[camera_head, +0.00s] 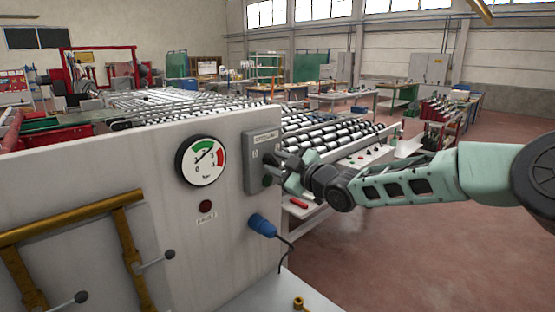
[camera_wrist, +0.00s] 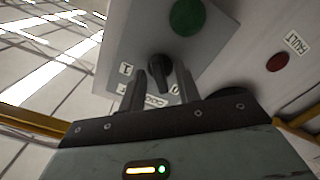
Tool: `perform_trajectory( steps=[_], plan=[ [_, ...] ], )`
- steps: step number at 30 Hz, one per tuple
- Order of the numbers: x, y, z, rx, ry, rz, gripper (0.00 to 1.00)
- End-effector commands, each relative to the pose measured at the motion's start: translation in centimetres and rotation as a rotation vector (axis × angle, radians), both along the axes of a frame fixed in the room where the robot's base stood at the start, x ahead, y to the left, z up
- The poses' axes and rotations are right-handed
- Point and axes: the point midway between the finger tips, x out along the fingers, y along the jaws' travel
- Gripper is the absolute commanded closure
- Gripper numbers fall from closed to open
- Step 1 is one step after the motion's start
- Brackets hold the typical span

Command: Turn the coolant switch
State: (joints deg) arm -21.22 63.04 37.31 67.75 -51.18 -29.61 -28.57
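The coolant switch is most likely the black rotary knob (camera_wrist: 158,70) on a grey control box (camera_head: 256,150), with small "I" and "O" labels beside it in the wrist view. My gripper (camera_head: 280,173) is right at the box's lower part. In the wrist view my gripper (camera_wrist: 160,82) has its two dark fingers apart, with the knob showing between and just beyond their tips. I cannot tell whether either finger touches the knob. In the head view the gripper hides the knob.
A round green button (camera_wrist: 187,17) sits near the knob. A pressure gauge (camera_head: 201,161), a dark red lamp (camera_head: 205,206) and a blue plug with a cable (camera_head: 262,225) are on the panel left of the gripper. A roller conveyor (camera_head: 330,135) lies behind. Open floor is at right.

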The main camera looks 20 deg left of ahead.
Motion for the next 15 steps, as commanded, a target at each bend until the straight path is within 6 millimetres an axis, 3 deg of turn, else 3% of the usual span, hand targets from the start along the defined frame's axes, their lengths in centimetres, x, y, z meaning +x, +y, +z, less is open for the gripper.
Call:
perform_trajectory(
  steps=[8, 11, 12, 15],
  plan=[
    [0.02, 0.08, -0.01, 0.000, -0.001, 0.000, 0.67],
    [0.02, 0.08, 0.00, 0.000, -0.001, 0.000, 0.95],
    [0.02, 0.08, 0.01, 0.000, -0.001, 0.000, 1.00],
    [0.02, 0.07, 0.01, 0.000, -0.001, 0.000, 1.00]
  ],
)
